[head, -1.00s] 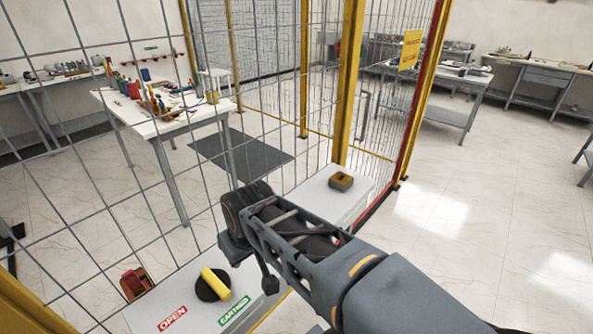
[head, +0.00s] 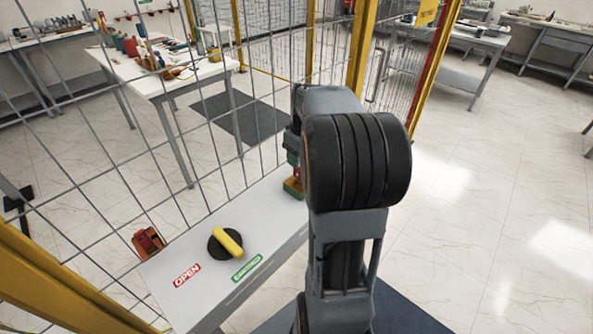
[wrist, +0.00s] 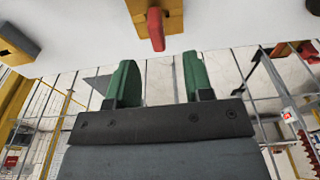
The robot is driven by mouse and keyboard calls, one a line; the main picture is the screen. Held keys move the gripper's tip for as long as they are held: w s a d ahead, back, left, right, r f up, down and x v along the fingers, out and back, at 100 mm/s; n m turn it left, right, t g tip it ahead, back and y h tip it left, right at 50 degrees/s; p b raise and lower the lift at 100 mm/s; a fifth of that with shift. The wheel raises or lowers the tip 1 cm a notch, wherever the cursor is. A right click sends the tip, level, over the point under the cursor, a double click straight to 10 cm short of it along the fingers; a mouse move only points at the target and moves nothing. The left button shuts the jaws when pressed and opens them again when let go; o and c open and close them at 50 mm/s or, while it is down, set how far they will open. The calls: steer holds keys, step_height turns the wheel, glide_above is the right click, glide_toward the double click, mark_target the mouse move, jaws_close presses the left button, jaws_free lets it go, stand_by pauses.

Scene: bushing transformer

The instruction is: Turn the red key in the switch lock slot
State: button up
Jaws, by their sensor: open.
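The red key (wrist: 156,28) sticks out of a yellow switch lock block (wrist: 173,14) on a white surface in the wrist view. My gripper (wrist: 157,68) has two green fingers, spread apart with nothing between them. The key lines up with the gap between the fingers, slightly left of its middle, and its end appears just beyond the fingertips. I see no contact. In the head view, the lock block (head: 293,189) shows at the left edge of my arm, with red above it. My arm hides most of the gripper there.
A white cabinet top (head: 200,280) carries a yellow handle (head: 228,243) on a black disc, with an OPEN label and a green label. A wire fence (head: 90,190) stands behind. A yellow block with a dark part (wrist: 18,42) shows left in the wrist view.

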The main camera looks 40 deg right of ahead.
mark_target(299, 169)
steer(key=f, duration=0.7)
steer(key=shift+w+d+f, duration=0.1)
steer(key=shift+w+f, duration=0.2)
steer(key=shift+f, duration=0.1)
steer(key=shift+c, duration=0.2)
steer(key=shift+c, duration=0.7)
jaws_close()
steer(key=n, duration=0.3)
steer(key=shift+f+n, duration=0.1)
steer(key=shift+n, duration=0.2)
steer(key=shift+n+y+b, duration=0.3)
steer(key=shift+n+y, duration=0.1)
steer(key=shift+n, duration=0.8)
